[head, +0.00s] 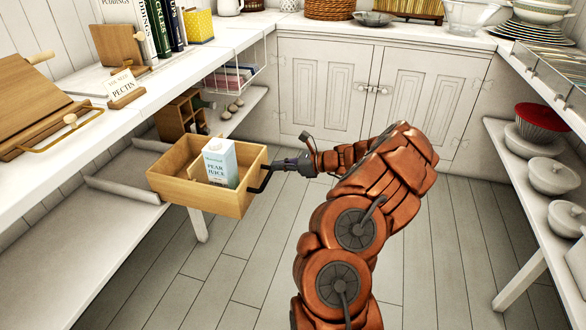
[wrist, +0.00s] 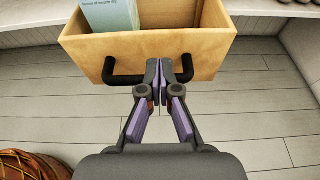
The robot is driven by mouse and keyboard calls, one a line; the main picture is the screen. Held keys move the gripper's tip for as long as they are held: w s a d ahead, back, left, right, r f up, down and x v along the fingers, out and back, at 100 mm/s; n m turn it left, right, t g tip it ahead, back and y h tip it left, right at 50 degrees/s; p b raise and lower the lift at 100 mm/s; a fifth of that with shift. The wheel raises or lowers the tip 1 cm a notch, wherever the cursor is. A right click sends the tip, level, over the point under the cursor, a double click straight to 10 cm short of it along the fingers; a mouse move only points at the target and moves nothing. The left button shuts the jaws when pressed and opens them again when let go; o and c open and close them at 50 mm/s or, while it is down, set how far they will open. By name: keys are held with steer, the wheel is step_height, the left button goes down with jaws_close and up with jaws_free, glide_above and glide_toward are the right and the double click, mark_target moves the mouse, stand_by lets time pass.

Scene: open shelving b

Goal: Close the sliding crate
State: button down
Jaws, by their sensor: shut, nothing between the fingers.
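The sliding crate (head: 197,197) is a light wooden box in the head view, pulled well out from the lower left shelf over the floor. A pear juice carton (head: 221,163) stands upright in it. The crate's front fills the top of the wrist view (wrist: 215,47). Its black bar handle (wrist: 124,79) runs across that front. My gripper (wrist: 162,70) is shut and empty, with its fingertips at the handle near the crate's front. Whether the fingertips touch the handle or the wood, I cannot tell. In the head view my gripper (head: 274,166) is at the crate's right side.
The lower left shelf (head: 110,215) has a raised divider (head: 125,190) beside the crate. A small wooden rack (head: 181,118) stands on the shelf behind it. The left countertop (head: 130,112) overhangs above. The floor (head: 232,270) in front of the crate is clear.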

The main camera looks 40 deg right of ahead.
mark_target(256, 164)
steer(key=shift+r+b+x, duration=0.2)
steer(key=shift+b+x, duration=0.05)
steer(key=shift+x, duration=0.6)
steer(key=shift+r+b+x, duration=0.15)
steer(key=shift+b+x, duration=0.1)
steer(key=shift+x, duration=0.55)
steer(key=shift+r+b+x, duration=0.2)
steer(key=shift+b+x, duration=0.05)
steer(key=shift+x, duration=0.6)
steer(key=shift+w+a, duration=0.1)
steer(key=shift+w, duration=0.05)
